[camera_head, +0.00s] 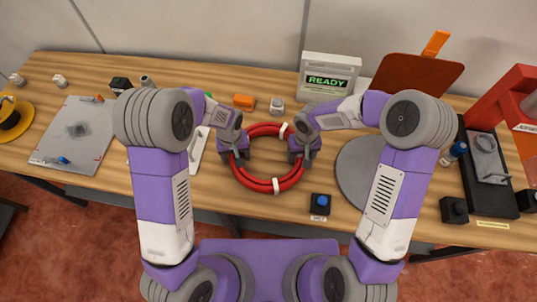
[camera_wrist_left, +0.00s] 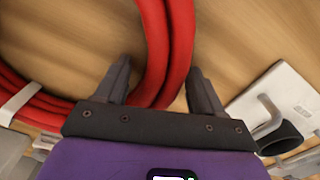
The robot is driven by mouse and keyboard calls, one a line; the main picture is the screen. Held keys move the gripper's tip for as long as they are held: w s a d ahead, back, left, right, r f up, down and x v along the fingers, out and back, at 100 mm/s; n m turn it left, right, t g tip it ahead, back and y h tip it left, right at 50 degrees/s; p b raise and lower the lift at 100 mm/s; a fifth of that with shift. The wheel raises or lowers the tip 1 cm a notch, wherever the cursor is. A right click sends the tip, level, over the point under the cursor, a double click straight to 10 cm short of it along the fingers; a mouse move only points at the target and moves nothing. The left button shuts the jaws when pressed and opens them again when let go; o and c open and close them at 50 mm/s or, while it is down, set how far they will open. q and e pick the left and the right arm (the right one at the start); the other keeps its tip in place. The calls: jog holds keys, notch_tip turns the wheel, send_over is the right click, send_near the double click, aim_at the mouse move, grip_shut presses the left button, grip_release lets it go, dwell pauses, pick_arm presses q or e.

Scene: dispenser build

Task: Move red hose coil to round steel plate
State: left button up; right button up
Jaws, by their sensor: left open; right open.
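The red hose coil (camera_head: 254,184) lies on the wooden table in the head view, a ring with white bands. My left gripper (camera_head: 238,158) is at the coil's left side. In the left wrist view the fingers of my left gripper (camera_wrist_left: 158,88) are open, one on each side of the red hose (camera_wrist_left: 168,40). My right gripper (camera_head: 304,158) is at the coil's right side and is open; its fingertips are small in the head view. The round steel plate (camera_head: 352,172) lies to the right of the coil, partly hidden behind my right arm.
A small box with a blue button (camera_head: 320,204) stands between coil and plate, toward the front edge. A READY sign (camera_head: 328,78) stands at the back. A black tray (camera_head: 482,195) and a red machine (camera_head: 508,92) are at right. A grey sheet (camera_head: 75,135) lies at left.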

pick_arm(q)
grip_shut()
pick_arm(e)
grip_shut()
jog(key=shift+r, duration=0.1)
